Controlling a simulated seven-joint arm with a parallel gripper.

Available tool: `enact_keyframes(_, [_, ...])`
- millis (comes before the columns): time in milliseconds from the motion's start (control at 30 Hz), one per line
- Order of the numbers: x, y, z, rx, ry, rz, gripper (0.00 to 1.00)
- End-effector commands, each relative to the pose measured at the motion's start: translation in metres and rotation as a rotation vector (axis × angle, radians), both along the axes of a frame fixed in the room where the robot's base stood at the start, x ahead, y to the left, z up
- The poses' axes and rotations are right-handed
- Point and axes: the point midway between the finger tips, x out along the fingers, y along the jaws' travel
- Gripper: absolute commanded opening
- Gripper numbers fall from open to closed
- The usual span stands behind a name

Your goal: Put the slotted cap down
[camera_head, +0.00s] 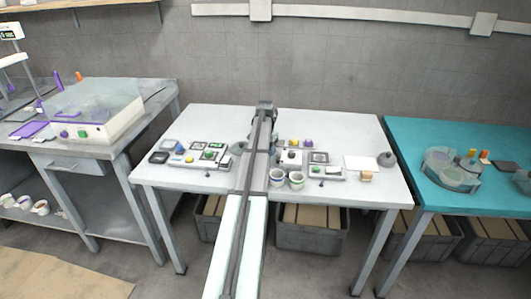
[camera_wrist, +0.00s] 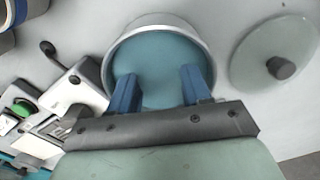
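My gripper (camera_wrist: 160,80) has two blue fingers spread apart, and I see nothing held between them. They stand in front of a round teal face with a pale rim (camera_wrist: 158,50) in the wrist view. I cannot tell whether this round thing is the slotted cap, because no slot shows, or whether the fingers touch it. A translucent disc with a dark knob (camera_wrist: 281,67) lies to its right. In the head view my arm reaches over the middle of the white table (camera_head: 345,125), and my fingers cannot be made out there.
A pale device with a green button (camera_wrist: 24,107) and a dark-knobbed lever is close left of my gripper. Two cups (camera_head: 296,179) stand near the table's front. The table's back strip is clear.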

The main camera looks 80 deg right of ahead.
Motion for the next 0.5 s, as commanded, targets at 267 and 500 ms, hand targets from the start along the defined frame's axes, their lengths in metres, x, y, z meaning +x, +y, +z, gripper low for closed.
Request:
enact_keyframes(267, [0.000,0.000,0.004,0.000,0.000,0.000,0.48])
enact_keyframes(500, [0.000,-0.001,0.037,-0.002,0.000,0.000,0.48])
